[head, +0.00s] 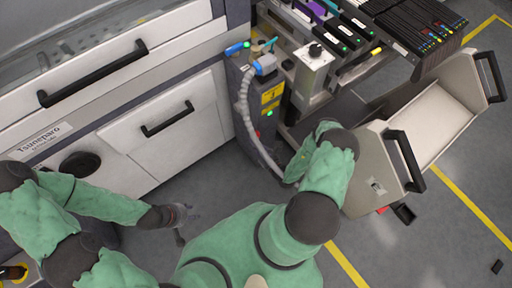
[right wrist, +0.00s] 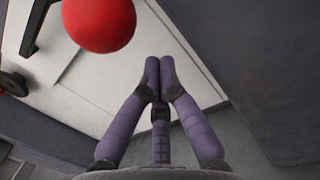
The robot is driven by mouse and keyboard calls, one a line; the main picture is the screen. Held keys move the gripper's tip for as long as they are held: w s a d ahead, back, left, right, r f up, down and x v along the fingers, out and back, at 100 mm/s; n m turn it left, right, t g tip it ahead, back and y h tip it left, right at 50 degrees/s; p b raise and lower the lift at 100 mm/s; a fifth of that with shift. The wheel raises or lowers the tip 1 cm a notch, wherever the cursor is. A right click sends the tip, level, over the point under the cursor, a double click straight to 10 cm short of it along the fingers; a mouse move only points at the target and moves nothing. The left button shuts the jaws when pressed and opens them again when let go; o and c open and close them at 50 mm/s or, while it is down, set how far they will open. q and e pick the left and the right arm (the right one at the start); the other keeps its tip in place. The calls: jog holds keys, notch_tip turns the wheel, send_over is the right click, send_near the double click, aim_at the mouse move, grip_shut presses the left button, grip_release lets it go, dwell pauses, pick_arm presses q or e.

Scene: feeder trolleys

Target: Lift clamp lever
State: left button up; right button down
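A red ball-shaped knob (right wrist: 98,22) shows at the top left of the right wrist view, apart from my fingers. Whether it belongs to the clamp lever, I cannot tell; no lever shaft is clear. My right gripper (right wrist: 160,72) has dark purple fingers drawn together at the tips, with nothing visible between them. In the head view the right gripper is hidden behind my green-sleeved arm, by the trolley. My left gripper (head: 178,220) hangs over the floor in front of the white cabinet, small and with unclear fingers.
A dark docking post (head: 262,110) with a blue plug (head: 265,65) and grey hose stands beside the white machine (head: 165,135). Right of it is the trolley with several feeders (head: 410,30) and a pale bin (head: 440,110) with black handles. Yellow lines mark the grey floor.

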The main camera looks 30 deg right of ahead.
pick_arm(q)
jog(key=shift+f, duration=0.1)
pick_arm(e)
jog(key=shift+s+d+r, duration=0.1)
jog(key=shift+s+r, duration=0.15)
jog(key=shift+r, duration=0.3)
jog(key=shift+s+d+r, duration=0.1)
jog(key=shift+s+r, duration=0.15)
jog(key=shift+r, duration=0.25)
